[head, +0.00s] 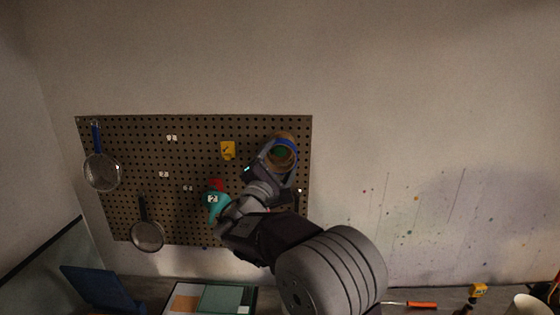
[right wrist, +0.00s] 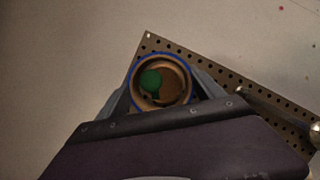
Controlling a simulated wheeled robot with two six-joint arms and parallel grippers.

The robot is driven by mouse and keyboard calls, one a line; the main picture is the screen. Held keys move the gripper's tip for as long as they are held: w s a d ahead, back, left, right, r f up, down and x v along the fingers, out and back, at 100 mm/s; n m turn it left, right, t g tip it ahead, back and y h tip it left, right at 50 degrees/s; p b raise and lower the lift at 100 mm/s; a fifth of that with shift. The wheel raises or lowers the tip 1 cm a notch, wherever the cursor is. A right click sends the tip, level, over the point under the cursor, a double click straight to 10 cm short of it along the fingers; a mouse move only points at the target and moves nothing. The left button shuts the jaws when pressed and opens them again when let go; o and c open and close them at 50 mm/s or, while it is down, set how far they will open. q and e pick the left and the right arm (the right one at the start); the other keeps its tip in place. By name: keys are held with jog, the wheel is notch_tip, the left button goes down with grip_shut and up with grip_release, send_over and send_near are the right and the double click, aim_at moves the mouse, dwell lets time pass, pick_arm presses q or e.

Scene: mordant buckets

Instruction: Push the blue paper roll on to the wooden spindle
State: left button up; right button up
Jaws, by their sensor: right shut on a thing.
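The blue paper roll (head: 285,140) is a short ring with a blue rim and a brown inside, held in front of the upper right of the pegboard. It also shows in the right wrist view (right wrist: 160,55). My right gripper (head: 278,161) is shut on it, one finger on each side. A round green shape (right wrist: 152,80) shows through the roll's opening, left of its middle, with a brown part below it. It may be the end of the wooden spindle; the rest is hidden. I cannot tell whether the roll is around it or in front of it. My left gripper is out of view.
The pegboard (head: 130,205) carries two strainers (head: 101,172) (head: 147,236), a yellow item (head: 228,150) and a teal tool (head: 212,199) close to my right wrist. Below lie a blue bin (head: 103,289), a flat panel (head: 210,299) and an orange-handled tool (head: 421,305).

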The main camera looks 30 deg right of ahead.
dwell(0.3)
jog(key=shift+b, duration=0.5)
dwell(0.4)
jog(key=shift+b, duration=0.5)
jog(key=shift+w+d, duration=0.1)
jog(key=shift+w, duration=0.1)
jog(key=shift+w+d, duration=0.2)
jog(key=shift+w, duration=0.1)
jog(key=shift+w+d, duration=0.45)
jog(key=shift+w, duration=0.3)
jog(key=shift+w+d, duration=0.5)
jog(key=shift+w, duration=0.3)
jog(key=shift+w+d, duration=0.45)
jog(key=shift+w, duration=0.3)
